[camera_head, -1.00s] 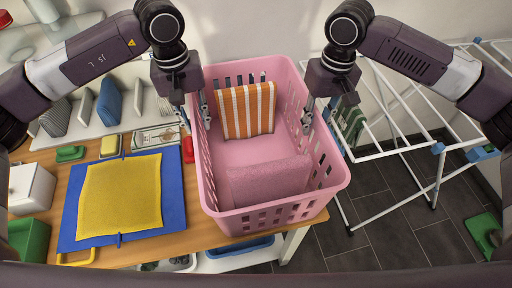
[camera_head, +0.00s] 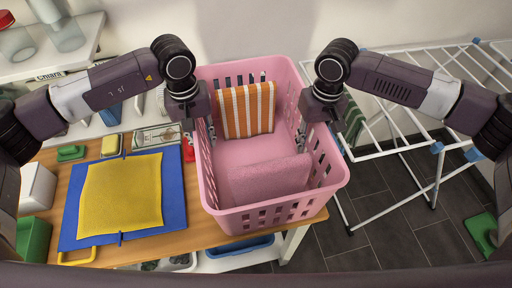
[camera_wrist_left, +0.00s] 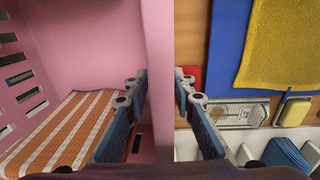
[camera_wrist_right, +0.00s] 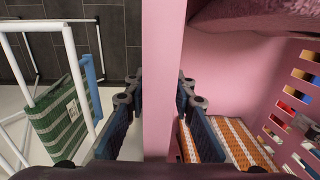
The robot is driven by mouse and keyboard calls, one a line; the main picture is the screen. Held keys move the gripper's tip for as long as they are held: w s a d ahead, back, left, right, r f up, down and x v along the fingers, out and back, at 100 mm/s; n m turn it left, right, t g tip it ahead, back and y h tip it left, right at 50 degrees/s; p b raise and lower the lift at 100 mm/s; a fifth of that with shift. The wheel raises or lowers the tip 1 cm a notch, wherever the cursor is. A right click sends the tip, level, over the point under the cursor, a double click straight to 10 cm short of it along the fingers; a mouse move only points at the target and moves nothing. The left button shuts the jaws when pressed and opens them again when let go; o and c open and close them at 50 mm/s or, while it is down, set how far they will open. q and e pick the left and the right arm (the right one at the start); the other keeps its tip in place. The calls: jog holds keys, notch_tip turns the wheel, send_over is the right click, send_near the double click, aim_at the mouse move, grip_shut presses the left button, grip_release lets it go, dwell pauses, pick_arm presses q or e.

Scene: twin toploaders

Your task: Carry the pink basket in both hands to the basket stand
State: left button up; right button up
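The pink basket (camera_head: 330,160) sits on the wooden table, holding an orange-and-white striped cloth (camera_head: 247,109) and a pink folded towel (camera_head: 268,180). My left gripper (camera_head: 200,146) is at its left wall, one finger inside and one outside; the left wrist view shows this wall (camera_wrist_left: 160,60) between open fingers. My right gripper (camera_head: 317,145) straddles the right wall the same way, and that wall (camera_wrist_right: 162,70) stands between its open fingers in the right wrist view. I cannot tell whether any finger touches the wall. I cannot identify a basket stand.
A white drying rack (camera_head: 400,140) stands to the right with a green striped cloth (camera_wrist_right: 65,120) on it. A yellow cloth (camera_head: 120,195) lies on a blue one (camera_head: 174,205) left of the basket.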

pick_arm(q)
jog(key=shift+c, duration=0.2)
pick_arm(e)
jog(key=shift+c, duration=0.2)
pick_arm(q)
grip_shut()
pick_arm(e)
grip_shut()
